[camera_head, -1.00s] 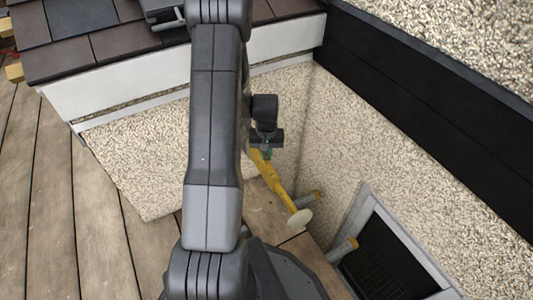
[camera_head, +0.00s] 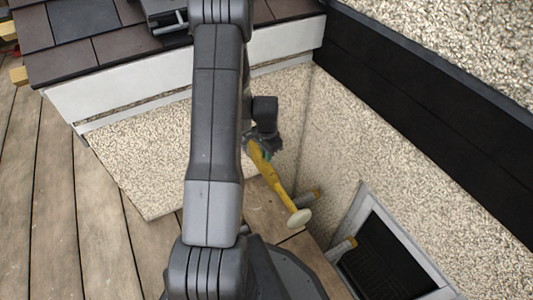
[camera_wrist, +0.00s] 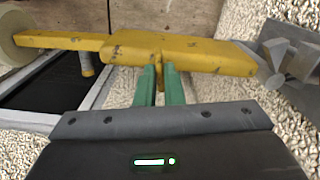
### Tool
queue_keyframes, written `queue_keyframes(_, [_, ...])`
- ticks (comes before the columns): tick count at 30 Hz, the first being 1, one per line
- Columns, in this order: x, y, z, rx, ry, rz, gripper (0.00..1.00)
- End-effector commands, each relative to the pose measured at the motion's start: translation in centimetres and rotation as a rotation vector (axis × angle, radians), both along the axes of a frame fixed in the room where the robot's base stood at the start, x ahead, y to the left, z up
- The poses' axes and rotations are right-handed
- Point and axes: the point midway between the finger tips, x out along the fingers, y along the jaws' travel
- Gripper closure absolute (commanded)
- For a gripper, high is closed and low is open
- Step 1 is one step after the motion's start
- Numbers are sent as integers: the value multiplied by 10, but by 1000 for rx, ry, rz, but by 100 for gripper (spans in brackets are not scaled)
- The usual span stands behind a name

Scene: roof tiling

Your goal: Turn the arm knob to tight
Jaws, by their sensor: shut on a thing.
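A yellow arm (camera_head: 272,175) with a pale round pad (camera_head: 299,218) at its lower end slants down beside the pebbled wall. In the wrist view the yellow arm (camera_wrist: 150,47) runs across the top, its pad (camera_wrist: 20,38) at the left edge. My gripper (camera_wrist: 159,72) has its green fingers shut on a small yellow tab under the wide part of the arm. A grey winged knob (camera_wrist: 276,58) sits on a grey bracket to the right, apart from my fingers. In the head view my own arm hides much of the gripper, and I cannot make out the knob.
Pebbled walls (camera_head: 350,145) meet in a corner close behind the yellow arm. A grey-framed dark opening (camera_head: 385,250) lies at the lower right, with short yellowish stubs (camera_head: 343,247) near it. Wooden decking (camera_head: 55,210) is at left, dark roof tiles (camera_head: 75,45) at top left.

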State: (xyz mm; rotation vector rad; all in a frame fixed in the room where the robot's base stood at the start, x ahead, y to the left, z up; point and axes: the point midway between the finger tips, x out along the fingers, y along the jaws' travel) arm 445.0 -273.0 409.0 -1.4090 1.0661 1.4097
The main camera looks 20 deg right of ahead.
Motion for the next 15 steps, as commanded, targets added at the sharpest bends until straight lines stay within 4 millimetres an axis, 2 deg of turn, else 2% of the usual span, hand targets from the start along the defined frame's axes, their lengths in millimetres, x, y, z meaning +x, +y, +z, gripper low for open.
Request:
queue_keyframes(6, [0, 0, 0, 0, 0, -122, 100])
queue_keyframes(15, [0, 0, 0, 0, 0, -202, 100])
